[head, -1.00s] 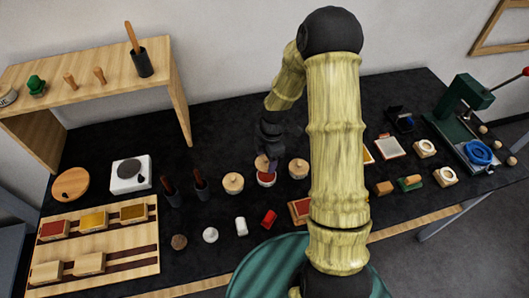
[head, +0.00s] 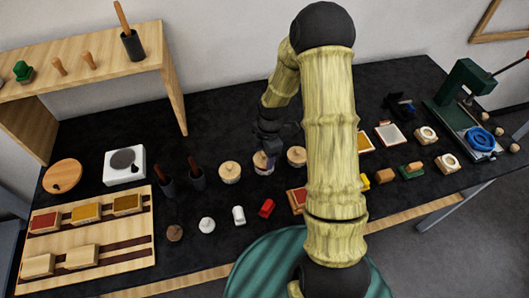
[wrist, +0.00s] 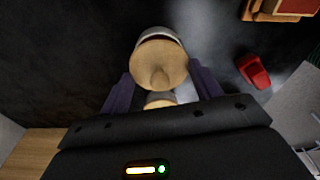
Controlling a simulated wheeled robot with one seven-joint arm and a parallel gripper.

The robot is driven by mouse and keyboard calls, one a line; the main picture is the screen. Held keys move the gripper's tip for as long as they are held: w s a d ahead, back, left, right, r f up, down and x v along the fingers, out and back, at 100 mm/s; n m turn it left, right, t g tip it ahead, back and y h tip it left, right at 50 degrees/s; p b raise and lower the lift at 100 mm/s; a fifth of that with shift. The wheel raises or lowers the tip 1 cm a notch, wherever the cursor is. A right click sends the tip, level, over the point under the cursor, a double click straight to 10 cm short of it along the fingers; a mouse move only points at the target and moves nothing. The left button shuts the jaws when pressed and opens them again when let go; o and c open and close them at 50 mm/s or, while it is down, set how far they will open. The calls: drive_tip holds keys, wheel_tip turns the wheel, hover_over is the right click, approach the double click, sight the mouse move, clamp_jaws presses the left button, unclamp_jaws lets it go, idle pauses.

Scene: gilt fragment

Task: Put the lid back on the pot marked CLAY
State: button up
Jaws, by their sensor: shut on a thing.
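Three small round pots with wooden lids stand in a row at the middle of the black table: left pot (head: 230,174), middle pot (head: 264,169) and right pot (head: 297,158). No marking on them is readable. My gripper (head: 268,148) is low over the middle pot, shut on a round wooden lid. In the wrist view the lid (wrist: 158,60) with its knob shows between the dark purple fingers (wrist: 161,90). A pale pot rim (wrist: 158,32) with a dark red crescent shows past its far edge. I cannot tell whether the lid is fully seated.
Two dark brush holders (head: 197,181) stand left. Stamp pads and blocks (head: 413,171) lie right. Bare table shows behind the pots.

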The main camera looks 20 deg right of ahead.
drive_tip(key=shift+f+b, duration=0.4)
drive_tip(key=shift+f, duration=0.45)
drive_tip(key=shift+f+p, duration=0.1)
drive_tip(key=shift+p, duration=0.2)
idle(2.0)
drive_tip(key=o, duration=1.3)
drive_tip(key=shift+r+p, duration=2.95)
drive_tip(key=shift+r, duration=0.6)
clamp_jaws()
